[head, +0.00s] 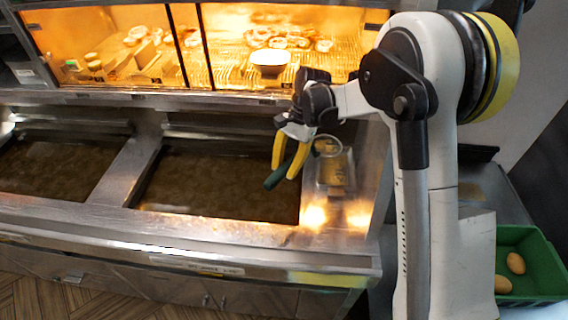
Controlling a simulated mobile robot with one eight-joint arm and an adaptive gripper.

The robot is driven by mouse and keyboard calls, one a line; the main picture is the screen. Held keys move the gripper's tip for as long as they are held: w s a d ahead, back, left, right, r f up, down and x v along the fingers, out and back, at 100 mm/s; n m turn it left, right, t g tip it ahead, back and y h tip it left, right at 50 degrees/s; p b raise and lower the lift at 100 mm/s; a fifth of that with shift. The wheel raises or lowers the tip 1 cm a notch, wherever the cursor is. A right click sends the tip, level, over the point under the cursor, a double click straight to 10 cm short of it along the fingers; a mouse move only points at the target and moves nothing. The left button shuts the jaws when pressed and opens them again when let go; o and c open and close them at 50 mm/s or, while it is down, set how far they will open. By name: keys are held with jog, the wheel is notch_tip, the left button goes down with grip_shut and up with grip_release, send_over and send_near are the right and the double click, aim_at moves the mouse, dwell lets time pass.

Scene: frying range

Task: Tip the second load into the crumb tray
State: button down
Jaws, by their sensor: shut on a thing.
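My gripper (286,170), with yellow fingers, is shut on a dark green handle (274,183) above the right end of the right fryer well. A thin round rim (328,147) shows to the right of the fingers, over the tray; it looks like the head of a skimmer on that handle, but the link is hidden behind the gripper. The small metal crumb tray (322,187) stands on the steel ledge right of the well. Yellow-brown matter shows in it or in the round head above it; I cannot tell which.
Two fryer wells of dark oil, the left (50,168) and right (205,183), lie in the steel range. A lit warming cabinet (110,95) with food and a white bowl (270,58) stands behind. A green crate (540,285) with potatoes is at lower right.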

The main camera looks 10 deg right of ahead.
jog(key=s+d+f+n+t+y+b, duration=0.1)
jog(key=s+d+t+y+b, duration=0.3)
jog(key=b, duration=0.6)
jog(key=s+d+f+n+t+y+b, duration=0.2)
jog(key=s+d+f+t+y+b, duration=0.1)
jog(key=d+y+b, duration=0.4)
jog(key=shift+s+f+t+b, duration=0.4)
jog(key=shift+s+f+b, duration=0.45)
jog(key=shift+s+b, duration=0.65)
jog(key=shift+w+d+r, duration=0.1)
jog(key=shift+d, duration=0.05)
